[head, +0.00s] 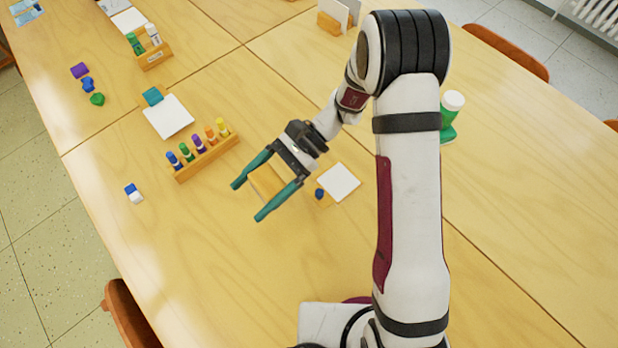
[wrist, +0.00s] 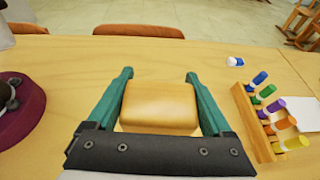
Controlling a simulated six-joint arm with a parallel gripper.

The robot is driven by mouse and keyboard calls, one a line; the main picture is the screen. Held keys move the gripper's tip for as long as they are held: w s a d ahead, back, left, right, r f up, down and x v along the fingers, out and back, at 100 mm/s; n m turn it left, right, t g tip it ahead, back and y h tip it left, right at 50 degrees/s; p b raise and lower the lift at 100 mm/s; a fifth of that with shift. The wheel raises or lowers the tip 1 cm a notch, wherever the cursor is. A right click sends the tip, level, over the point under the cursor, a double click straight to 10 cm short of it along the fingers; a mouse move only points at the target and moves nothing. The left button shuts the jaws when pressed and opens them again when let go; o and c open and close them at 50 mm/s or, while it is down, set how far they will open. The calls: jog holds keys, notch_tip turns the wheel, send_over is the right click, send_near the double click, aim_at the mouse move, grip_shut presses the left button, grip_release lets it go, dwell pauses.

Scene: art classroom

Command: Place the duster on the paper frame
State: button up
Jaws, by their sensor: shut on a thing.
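My gripper (head: 250,199) is above the table in the middle of the head view, its two teal fingers spread around a tan block, which looks like the duster (head: 267,180). In the wrist view the duster (wrist: 160,106) sits between the fingers, held on both sides. Its underside is hidden. Two flat white squares lie on the table, and I cannot tell which is the paper frame: one white square (head: 168,117) is beyond the marker rack, and another white square (head: 341,181) is just right of my gripper.
A wooden rack (head: 207,158) holds several coloured markers left of my gripper; the rack also shows in the wrist view (wrist: 252,122). A blue-and-white eraser (head: 133,193) lies near the left edge. A small blue item (head: 319,193) touches the right square. A green-and-white bottle (head: 452,104) stands behind my arm.

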jog(key=w+d+r+m+t+y, duration=0.2)
jog(key=w+d+m+t, duration=0.15)
jog(key=d, duration=0.75)
jog(key=w+d+r+m+t+y, duration=0.1)
jog(key=w+d+m+t, duration=0.3)
jog(key=d, duration=0.8)
jog(key=t, duration=0.1)
send_over(322, 185)
jog(key=shift+m, duration=0.35)
notch_tip(322, 185, down, 10)
jog(key=shift+a+f, duration=0.1)
jog(key=shift+f, duration=0.2)
jog(key=shift+f, duration=0.2)
jog(key=shift+f, duration=0.35)
jog(key=o, duration=1.2)
jog(key=shift+c, duration=0.2)
